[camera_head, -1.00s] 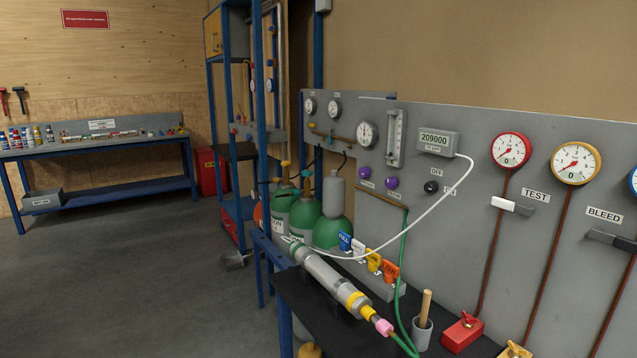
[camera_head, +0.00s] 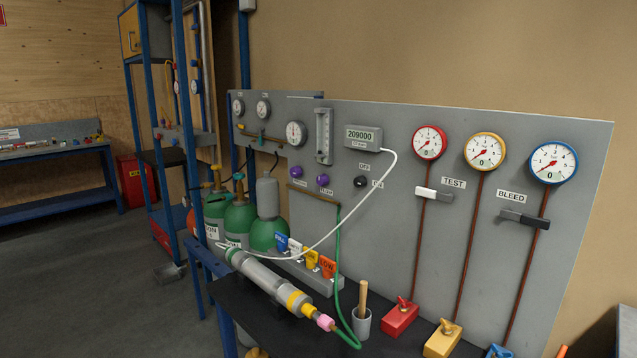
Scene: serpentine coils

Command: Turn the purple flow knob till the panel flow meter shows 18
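Two purple knobs sit on the grey panel (camera_head: 400,250), below the gauges. The right purple knob (camera_head: 323,180) is above a small label that seems to read FLOW. The left purple knob (camera_head: 296,172) has a label too small to read. A clear vertical flow meter tube (camera_head: 324,136) is mounted above the right knob; its reading is too small to tell. A round white dial (camera_head: 296,133) is left of the tube. Neither of my grippers is in view.
A black bench (camera_head: 250,305) below the panel holds a grey cylinder (camera_head: 268,283) with a green hose, coloured tags and a cup (camera_head: 361,323). A white cable runs from the digital display (camera_head: 363,138) across the panel front. Open floor lies at left.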

